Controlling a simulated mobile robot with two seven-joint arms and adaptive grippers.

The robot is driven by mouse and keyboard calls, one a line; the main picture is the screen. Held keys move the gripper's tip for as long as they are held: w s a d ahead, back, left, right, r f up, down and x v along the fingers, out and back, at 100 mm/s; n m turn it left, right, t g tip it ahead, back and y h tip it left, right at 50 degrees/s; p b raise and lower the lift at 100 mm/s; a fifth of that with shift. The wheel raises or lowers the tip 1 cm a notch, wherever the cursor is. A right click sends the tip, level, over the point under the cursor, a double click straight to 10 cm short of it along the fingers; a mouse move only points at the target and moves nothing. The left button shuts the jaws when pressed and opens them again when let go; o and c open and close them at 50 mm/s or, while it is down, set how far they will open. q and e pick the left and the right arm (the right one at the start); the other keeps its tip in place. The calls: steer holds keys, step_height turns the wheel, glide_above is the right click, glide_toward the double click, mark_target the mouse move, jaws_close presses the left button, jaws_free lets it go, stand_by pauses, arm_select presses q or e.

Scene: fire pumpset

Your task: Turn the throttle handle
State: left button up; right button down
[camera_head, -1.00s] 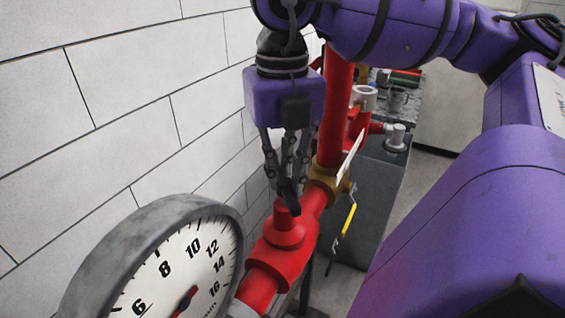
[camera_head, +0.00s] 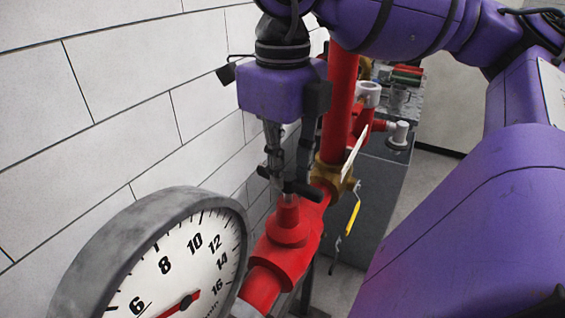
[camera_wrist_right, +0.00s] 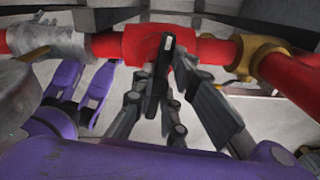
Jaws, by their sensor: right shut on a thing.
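The throttle handle (camera_head: 298,188) is a short black bar on top of a red valve body (camera_head: 292,236) in the red pipe. My right gripper (camera_head: 288,178) comes down on it from above in the head view, shut on the handle. In the right wrist view the handle (camera_wrist_right: 157,77) shows as a dark bar between the grey fingers, in front of the red valve body (camera_wrist_right: 140,44). The fingers hide part of the handle.
A round pressure gauge (camera_head: 165,265) stands in front of the valve. A brass valve (camera_head: 331,176) with a yellow lever (camera_head: 352,215) and an upright red pipe (camera_head: 340,105) are just behind. A white block wall (camera_head: 110,110) runs along the left.

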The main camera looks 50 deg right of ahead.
mark_target(287, 178)
steer(key=n, duration=0.3)
steer(key=shift+s+a+b, duration=0.1)
steer(key=shift+b, duration=0.2)
steer(key=shift+s+n, duration=0.2)
steer(key=shift+n, duration=1.5)
steer(key=shift+s, duration=0.1)
steer(key=c, duration=1.8)
jaws_free()
steer(key=shift+o, duration=0.2)
steer(key=shift+a, duration=0.1)
step_height(287, 178, up, 12)
steer(key=shift+s, duration=0.1)
